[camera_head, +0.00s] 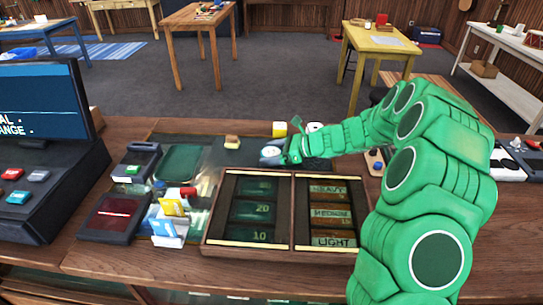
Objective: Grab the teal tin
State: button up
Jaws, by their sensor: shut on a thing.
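My green arm reaches in from the right. My gripper (287,154) is low over the far part of the wooden counter, behind the divided tray. It is shut on a small round blue-teal tin (269,153) with a pale top, at its left side. The arm and fingers cover part of the tin's right side. I cannot tell whether the tin touches the counter or is lifted.
The divided wooden tray (292,218) lies in front of the gripper. A yellow-and-white roll (279,129) stands just behind, and a small tan block (232,142) lies to the left. A card holder (168,232), card reader (112,215) and register screen (40,103) fill the left.

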aim_at(272, 153)
jog(key=shift+r, duration=0.1)
jog(key=shift+r, duration=0.2)
jog(key=r, duration=0.3)
jog(key=shift+s+d+r, duration=0.1)
jog(key=shift+s, duration=0.1)
jog(key=s+d+r, duration=0.3)
jog(key=s+r, duration=0.6)
jog(key=s, duration=0.4)
jog(key=shift+d, duration=0.35)
